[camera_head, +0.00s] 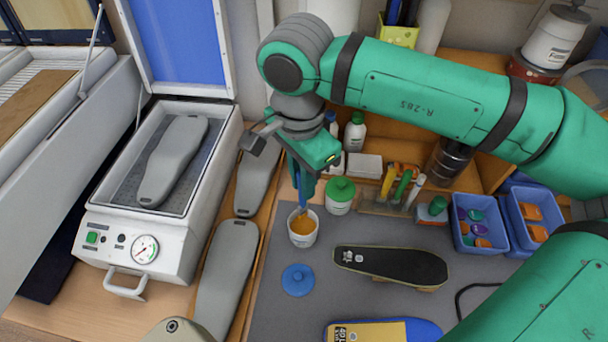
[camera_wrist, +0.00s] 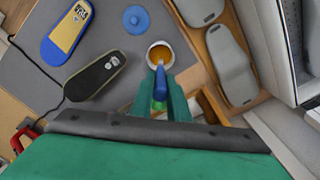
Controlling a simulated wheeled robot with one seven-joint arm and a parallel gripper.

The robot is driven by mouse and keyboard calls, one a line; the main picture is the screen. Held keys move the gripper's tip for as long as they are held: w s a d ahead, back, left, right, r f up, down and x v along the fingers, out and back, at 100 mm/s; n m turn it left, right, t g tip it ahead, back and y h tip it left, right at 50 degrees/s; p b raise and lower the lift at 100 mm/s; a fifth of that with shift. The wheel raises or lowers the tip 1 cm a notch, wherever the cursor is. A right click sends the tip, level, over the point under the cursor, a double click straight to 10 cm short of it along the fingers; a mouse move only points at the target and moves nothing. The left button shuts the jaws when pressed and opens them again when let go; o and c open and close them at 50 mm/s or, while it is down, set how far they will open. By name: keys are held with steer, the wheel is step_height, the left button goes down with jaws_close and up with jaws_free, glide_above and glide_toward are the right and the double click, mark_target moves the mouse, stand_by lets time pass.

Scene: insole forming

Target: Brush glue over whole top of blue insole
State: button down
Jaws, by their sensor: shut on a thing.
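My gripper (camera_head: 305,172) is shut on a blue-handled brush (camera_head: 300,186) and points down over the glue pot. The brush also shows in the wrist view (camera_wrist: 160,80), between the fingers. Its tip is at or in the white pot (camera_head: 303,239) of amber glue; how deep I cannot tell. The blue insole (camera_head: 421,329) lies at the front of the grey mat, cut off by the head view's lower edge. In the wrist view the blue insole (camera_wrist: 54,50) shows a yellow top area and a printed label at one end.
A green-capped jar (camera_head: 340,195) stands behind the pot. Grey lasts (camera_head: 228,275) and an open press (camera_head: 140,235) are at left.

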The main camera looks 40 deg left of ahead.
steer(key=shift+f, duration=3)
steer(key=shift+r, duration=0.1)
stand_by(0.4)
steer(key=shift+r, duration=3.45)
steer(key=shift+w, duration=0.15)
steer(key=c, duration=2.3)
jaws_free()
steer(key=shift+s, duration=0.2)
jaws_close()
